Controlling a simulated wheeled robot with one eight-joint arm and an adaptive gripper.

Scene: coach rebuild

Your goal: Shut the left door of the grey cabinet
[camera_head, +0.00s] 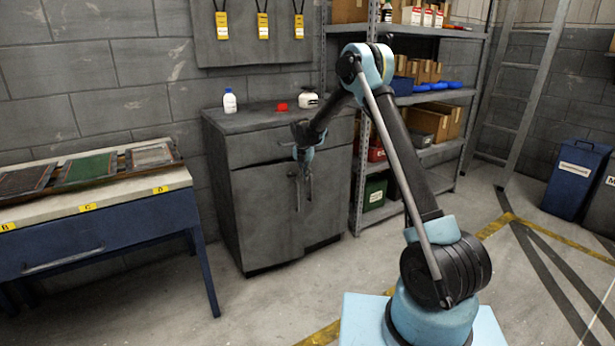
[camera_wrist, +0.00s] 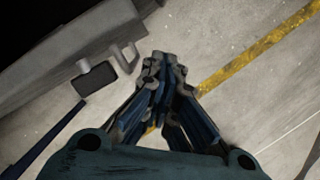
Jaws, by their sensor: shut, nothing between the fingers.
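The grey cabinet (camera_head: 219,190) stands against the wall in the head view, with a drawer above two doors. Its left door (camera_head: 262,220) looks flush or nearly flush with the front; I cannot tell if a small gap is left. A thin upright handle (camera_head: 297,196) shows near its right edge. My gripper (camera_head: 308,197) hangs fingers down in front of the cabinet, close to the meeting line of the doors and partly hiding it. In the wrist view my gripper (camera_wrist: 164,60) is shut and empty, with a grey cabinet edge and a handle (camera_wrist: 128,55) to its upper left.
A blue table (camera_head: 100,255) with framed panels stands left of the cabinet. A shelf rack (camera_head: 360,190) stands close on its right. A white bottle (camera_head: 229,101), a red item (camera_head: 281,107) and a white jar (camera_head: 308,99) are on the cabinet top. The floor in front is clear.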

